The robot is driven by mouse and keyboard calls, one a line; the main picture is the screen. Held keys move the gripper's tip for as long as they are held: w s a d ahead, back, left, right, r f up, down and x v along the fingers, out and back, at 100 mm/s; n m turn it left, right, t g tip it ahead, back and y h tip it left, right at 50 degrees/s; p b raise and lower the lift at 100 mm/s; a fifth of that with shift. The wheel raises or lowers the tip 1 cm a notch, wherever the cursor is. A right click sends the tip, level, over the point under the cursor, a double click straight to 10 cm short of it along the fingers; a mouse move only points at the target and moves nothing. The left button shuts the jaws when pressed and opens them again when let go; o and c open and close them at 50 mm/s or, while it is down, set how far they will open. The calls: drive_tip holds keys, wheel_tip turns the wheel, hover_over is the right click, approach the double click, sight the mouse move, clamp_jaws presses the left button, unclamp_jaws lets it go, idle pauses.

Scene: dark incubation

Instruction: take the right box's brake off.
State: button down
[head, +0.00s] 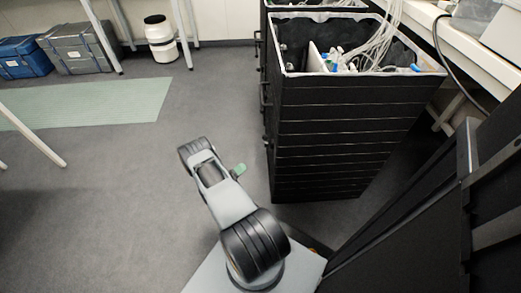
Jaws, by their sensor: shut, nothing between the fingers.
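A tall black box (318,150) with a pale rim stands right of centre. Its top is open, and cables and small white, blue and green items show inside. A second black box (270,22) stands close behind it, mostly hidden. I cannot tell for certain which one is the right box. A small green piece (239,170) shows beside my arm, left of the near box; I cannot tell whether it is a brake lever or what it joins. No brake shows clearly. My arm is folded left of the near box, and my gripper is not visible.
A white bench (488,52) runs along the right, with a dark cable hanging from it. A blue case (22,58), a grey case (77,48) and a white tub (160,40) stand at the back left. Open floor (90,195) and a pale green mat (115,103) lie left.

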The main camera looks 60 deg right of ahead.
sight(266, 141)
drive_tip(key=shift+d, duration=0.1)
idle(0.3)
drive_tip(key=w+r+b+x, duration=0.1)
drive_tip(key=w+b+x, duration=0.1)
drive_tip(key=x, duration=1)
drive_tip(key=shift+d+r+b, duration=0.15)
drive_tip(key=shift+d+b, duration=0.2)
drive_tip(key=shift+d, duration=0.2)
drive_tip(key=shift+w, duration=0.1)
